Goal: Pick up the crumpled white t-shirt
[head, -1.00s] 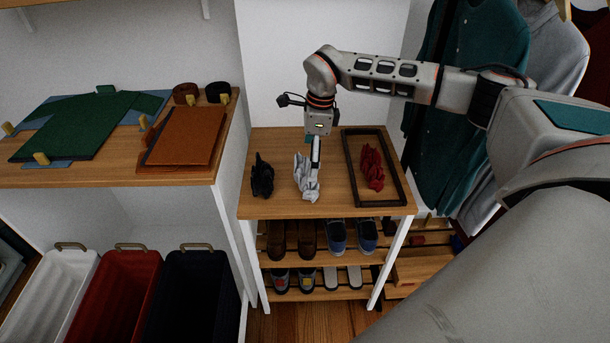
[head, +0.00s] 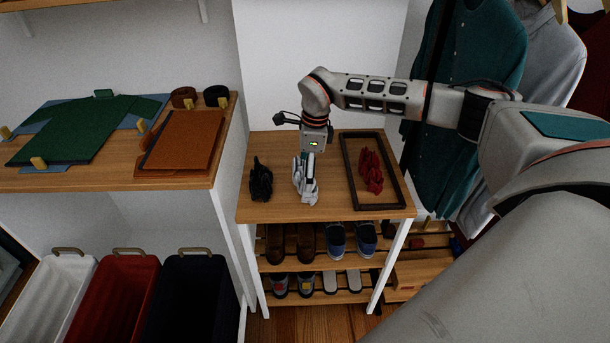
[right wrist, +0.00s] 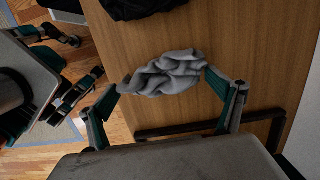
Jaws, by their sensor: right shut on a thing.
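The crumpled white t-shirt (head: 308,190) is on the wooden table top, between a black crumpled garment and a framed tray. My right gripper (head: 306,172) points down at it from above and partly covers it in the head view. In the right wrist view the t-shirt (right wrist: 165,73) looks grey and lies between the two fingertips of my right gripper (right wrist: 163,82), which touch its two ends. The gripper is shut on the t-shirt. Any gap between the t-shirt and the table cannot be made out.
A black crumpled garment (head: 261,181) lies left of the t-shirt. A dark-framed tray (head: 347,172) with a red crumpled garment (head: 371,171) stands to the right. Shoes (head: 335,238) sit on racks below. White, red (head: 112,300) and dark bins stand at lower left.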

